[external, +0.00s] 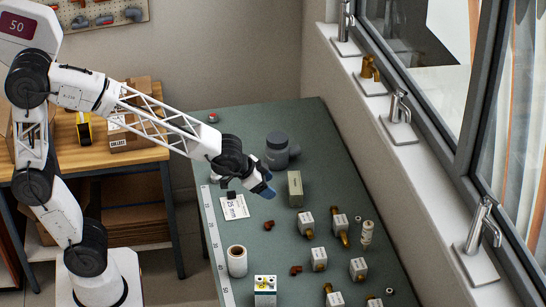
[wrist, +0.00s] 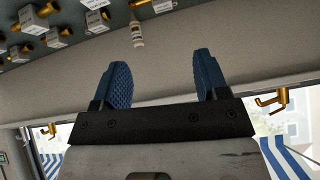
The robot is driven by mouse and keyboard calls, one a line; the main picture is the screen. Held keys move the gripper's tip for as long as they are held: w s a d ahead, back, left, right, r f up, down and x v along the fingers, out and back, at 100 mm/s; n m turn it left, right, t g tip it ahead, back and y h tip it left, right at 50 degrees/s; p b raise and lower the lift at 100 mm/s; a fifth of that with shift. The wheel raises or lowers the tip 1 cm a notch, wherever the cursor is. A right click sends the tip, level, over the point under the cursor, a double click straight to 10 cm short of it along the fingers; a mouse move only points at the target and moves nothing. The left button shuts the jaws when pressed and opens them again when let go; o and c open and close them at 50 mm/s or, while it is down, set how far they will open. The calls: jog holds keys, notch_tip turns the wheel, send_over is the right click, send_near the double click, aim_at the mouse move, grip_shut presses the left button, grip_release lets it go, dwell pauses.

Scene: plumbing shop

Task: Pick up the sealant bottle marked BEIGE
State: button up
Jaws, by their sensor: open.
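A small whitish bottle-like item (external: 366,232) lies or stands near the table's right edge, by the boxed brass fittings; it also shows at the top of the wrist view (wrist: 137,34). I cannot read BEIGE on it or on anything else, so I cannot tell whether it is the sealant bottle. My gripper (external: 264,188) is above the table's far half, left of the tan block and well away from that item. In the wrist view my gripper (wrist: 164,80) has its two blue fingers spread with nothing between them.
On the green table (external: 230,120) are a grey pipe fitting (external: 277,150), a tan block (external: 295,188), a white roll (external: 237,261), a small carton (external: 265,290) and several white boxes with brass fittings (external: 319,259). Taps stand on the windowsill (external: 350,80) at right.

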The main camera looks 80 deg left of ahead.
jog(key=w+d+f+m+t+h, duration=0.1)
jog(key=w+d+f, duration=0.15)
jog(key=w, duration=0.45)
jog(key=w+d+f+t+h, duration=0.1)
jog(key=w+f+t, duration=0.1)
jog(key=w+f, duration=0.35)
jog(key=m+t+h, duration=0.2)
send_near(368, 232)
jog(key=w+f, duration=0.1)
jog(key=w+a+f, duration=0.1)
jog(key=shift+w+a+f, duration=0.1)
jog(key=shift+w+f, duration=0.2)
jog(key=shift+f, duration=0.1)
jog(key=shift+x, duration=1.3)
jog(key=shift+f, duration=0.1)
jog(key=shift+x, duration=2.55)
jog(key=c, duration=1)
